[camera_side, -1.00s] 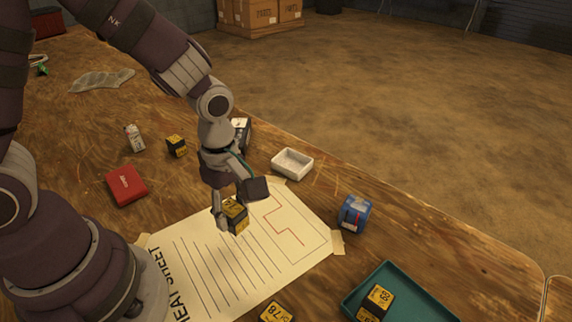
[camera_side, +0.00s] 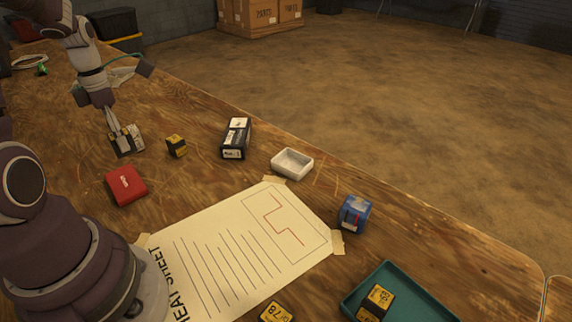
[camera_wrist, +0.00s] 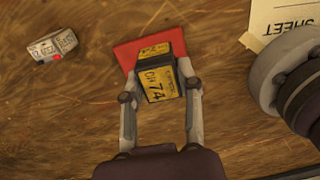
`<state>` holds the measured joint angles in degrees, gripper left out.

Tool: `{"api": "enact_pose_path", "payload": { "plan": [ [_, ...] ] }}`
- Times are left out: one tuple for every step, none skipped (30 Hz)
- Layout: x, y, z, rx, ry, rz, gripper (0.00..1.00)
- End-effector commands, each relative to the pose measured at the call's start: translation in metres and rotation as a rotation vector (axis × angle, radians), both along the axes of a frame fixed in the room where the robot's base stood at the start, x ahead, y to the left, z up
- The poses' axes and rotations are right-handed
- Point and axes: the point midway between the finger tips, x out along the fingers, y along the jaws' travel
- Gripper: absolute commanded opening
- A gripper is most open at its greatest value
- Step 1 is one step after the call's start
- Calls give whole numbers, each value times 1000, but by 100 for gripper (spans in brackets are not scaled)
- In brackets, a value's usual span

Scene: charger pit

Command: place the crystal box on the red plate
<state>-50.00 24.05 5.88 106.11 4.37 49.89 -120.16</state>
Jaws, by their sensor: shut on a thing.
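My gripper (camera_wrist: 160,88) is shut on a black and yellow box (camera_wrist: 157,85) marked 74. In the side view my gripper (camera_side: 120,145) is at the left of the table, with the box low between its fingers. The red plate (camera_side: 126,186) lies just below it in that picture. In the wrist view the red plate (camera_wrist: 130,55) shows beyond the held box, which hides part of it. I cannot tell whether the box touches anything below. No other thing is clearly marked as the crystal box.
A white carton (camera_wrist: 52,45) stands close by. A small yellow and black cube (camera_side: 176,146), a black box (camera_side: 236,138), a white dish (camera_side: 292,163) and a blue box (camera_side: 354,214) stand to the right. A paper sheet (camera_side: 215,225) is taped down.

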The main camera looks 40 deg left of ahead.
Motion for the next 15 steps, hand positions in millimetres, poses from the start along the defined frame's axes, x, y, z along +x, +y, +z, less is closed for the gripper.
{"api": "enact_pose_path", "payload": {
  "plan": [
    [-9,11,2,3,1,56,9],
    [-13,15,3,3,3,83,9],
    [-18,20,4,4,5,109,9],
    [-20,22,3,4,6,124,9],
    [-22,23,-1,2,7,132,9],
    [-23,24,-9,-1,10,139,9],
    [-24,24,-16,-1,11,142,9],
    [-24,24,-22,-2,12,142,9],
    [-24,24,-29,0,11,141,9],
    [-23,24,-34,0,11,140,9],
    [-23,24,-39,1,11,139,9],
    [-24,24,-48,-1,11,139,9],
    [-24,24,-55,-1,11,139,9],
    [-23,24,-61,-1,11,138,9],
    [-23,24,-67,0,11,138,9]
  ]
}}
